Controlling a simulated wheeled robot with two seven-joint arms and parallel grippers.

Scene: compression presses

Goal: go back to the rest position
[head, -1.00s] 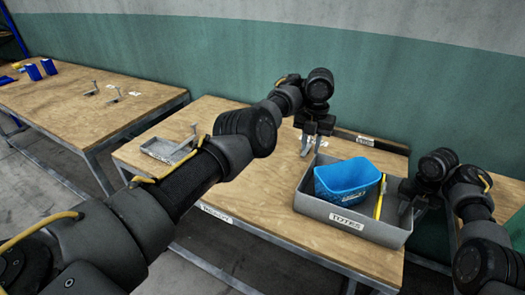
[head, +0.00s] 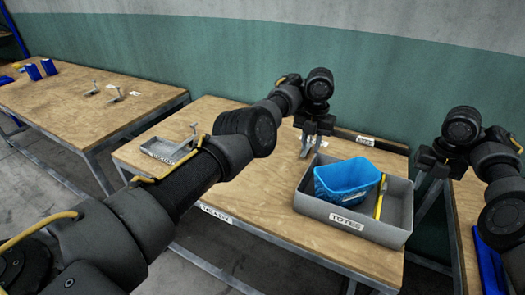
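My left gripper (head: 311,146) hangs over the back of the middle table, behind the grey tote tray. Its two fingers point down with a gap between them, and I see nothing held. My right gripper (head: 424,188) is at the right side of the tray, above the table's right edge. Its fingers point down and overlap, so their opening is unclear. The grey tray (head: 345,221), labelled TOTES, stands on the table. A blue tote (head: 344,181) and a yellow object (head: 381,196) are inside it.
The middle table (head: 250,190) also carries a small grey tray (head: 160,151) and a metal bracket at the left. Another table (head: 80,110) stands at the far left with blue objects. A third table (head: 467,215) with a blue item (head: 490,262) is at the right. A green wall is behind.

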